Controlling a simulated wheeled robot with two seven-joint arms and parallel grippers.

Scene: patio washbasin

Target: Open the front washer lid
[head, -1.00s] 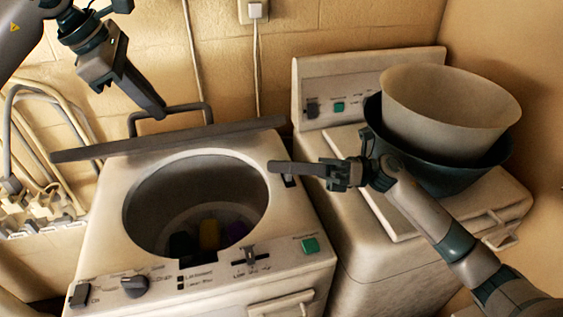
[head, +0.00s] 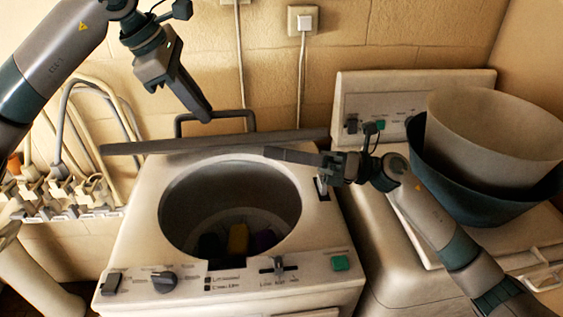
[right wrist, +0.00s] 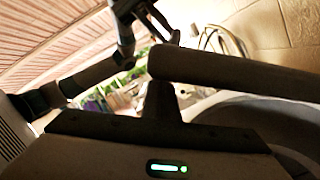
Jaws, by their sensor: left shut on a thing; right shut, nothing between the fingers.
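The front washer (head: 130,245) is the pale machine on the left, with its round tub open and colored items inside. Its lid (head: 150,146) is raised at the back of the tub and seen nearly edge-on as a dark bar, with a dark handle (head: 246,116) above it. My left gripper (head: 207,118) is shut at the top bar of the handle; the exact contact is hard to see. My right gripper (head: 268,152) is shut and empty, its fingers over the tub's rear right rim, just in front of the lid. Its dark fingers also show in the right wrist view (right wrist: 160,100).
A second machine (head: 365,240) stands close on the right, carrying a dark basin (head: 440,185) with a pale basin (head: 490,125) inside. Hoses and taps (head: 65,190) are at the left wall. A wall socket (head: 302,20) is behind.

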